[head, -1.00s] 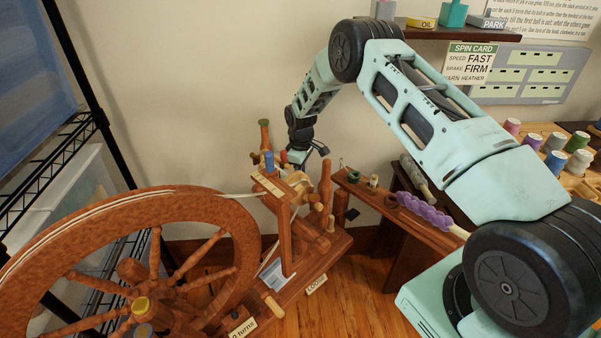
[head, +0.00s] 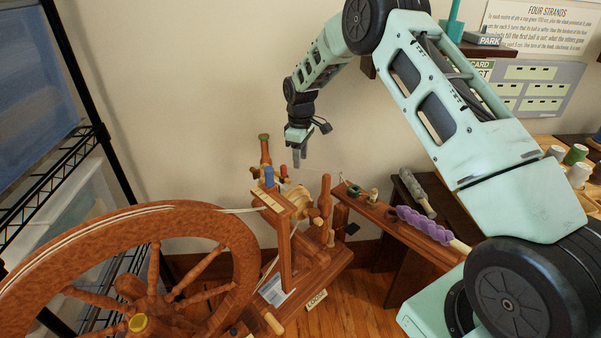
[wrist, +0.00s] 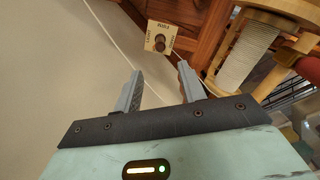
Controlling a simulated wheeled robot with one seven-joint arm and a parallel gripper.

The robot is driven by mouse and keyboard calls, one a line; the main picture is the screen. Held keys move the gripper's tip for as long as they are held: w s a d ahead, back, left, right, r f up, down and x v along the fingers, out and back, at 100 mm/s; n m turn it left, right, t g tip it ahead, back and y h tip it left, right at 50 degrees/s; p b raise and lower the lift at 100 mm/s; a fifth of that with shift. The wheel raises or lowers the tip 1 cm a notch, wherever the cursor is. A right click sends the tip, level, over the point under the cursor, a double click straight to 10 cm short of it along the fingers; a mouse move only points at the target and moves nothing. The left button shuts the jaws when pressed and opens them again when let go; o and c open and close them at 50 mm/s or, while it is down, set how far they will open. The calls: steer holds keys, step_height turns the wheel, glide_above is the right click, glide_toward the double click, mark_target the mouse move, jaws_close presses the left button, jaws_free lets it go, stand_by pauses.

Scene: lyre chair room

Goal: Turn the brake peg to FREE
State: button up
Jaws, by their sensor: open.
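In the wrist view, a small pale plate (wrist: 147,37) with dark lettering around its edge carries a round brown peg (wrist: 160,43) at its middle. I take this to be the brake peg; the lettering is too small to read surely, and which word the peg is set to cannot be told. My gripper (wrist: 159,72) is open and empty, with the peg beyond its fingertips and apart from them. In the head view my gripper (head: 300,160) points down, above the spinning wheel's upright parts. The plate cannot be made out there.
A bobbin with white yarn (wrist: 245,55) and a red knob (wrist: 308,68) lie right of the peg.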

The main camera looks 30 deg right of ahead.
step_height(320, 180, up, 5)
steer(key=shift+r, duration=0.15)
stand_by(0.5)
